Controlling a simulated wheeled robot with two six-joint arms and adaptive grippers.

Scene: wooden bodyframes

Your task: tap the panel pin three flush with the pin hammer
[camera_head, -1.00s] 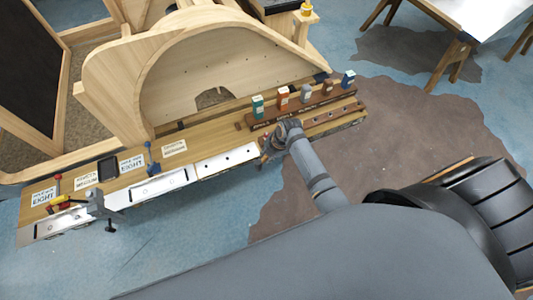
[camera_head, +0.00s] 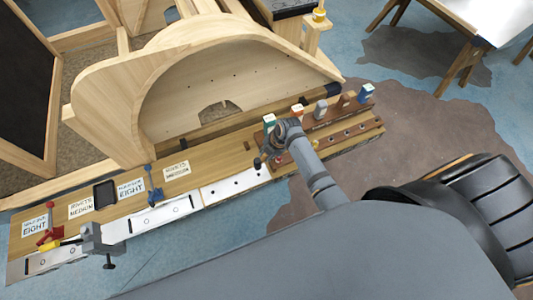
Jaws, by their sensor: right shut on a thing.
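My right gripper (camera_head: 273,151) is over the workbench, just beyond the right end of a white strip (camera_head: 225,188) with small dark dots. It is shut on a small tool, and a dark knob-like end (camera_head: 258,163) shows at its left; this looks like the pin hammer, though the gripper and my wrist hide most of it. The dots on the strip (camera_head: 237,183) are too small to tell pins from holes, and I cannot tell which is panel pin three. The tool appears apart from these dots. My left gripper is not in view.
A curved wooden bodyframe (camera_head: 230,85) rises behind the bench. Labelled cards (camera_head: 131,188), a blue-handled tool (camera_head: 153,187) and a grey clamp (camera_head: 98,240) are at the left.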

